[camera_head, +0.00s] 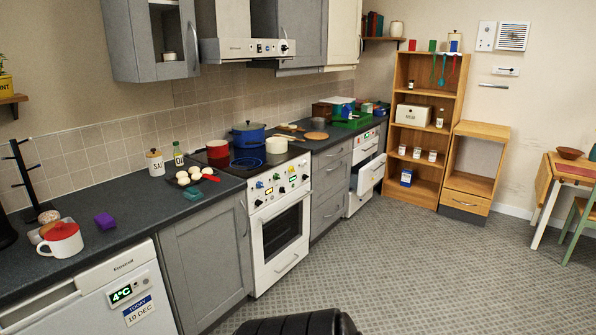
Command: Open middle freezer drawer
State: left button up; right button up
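A white drawer unit (367,150), which looks like the freezer, stands under the far end of the counter, left of the wooden shelf. It has a small control panel at its top and stacked drawer fronts with handles. Its middle drawer (371,174) stands out from the unit, with a dark gap at its left side. The fronts above and below it look shut. What is inside the drawer is too small to tell. Neither of my grippers is in view.
A white oven (283,232) and grey drawers (328,190) stand nearer along the counter. A white appliance with a 4°C display (121,294) is at front left. A wooden shelf (423,125) stands beside the drawer unit. The tiled floor (400,265) before them is clear; a table (562,175) is at right.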

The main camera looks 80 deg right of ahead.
aim_at(354, 169)
jog(key=z, duration=3.3)
jog(key=i+l+z, duration=0.1)
jog(key=i+z, duration=0.4)
jog(key=i, duration=4.85)
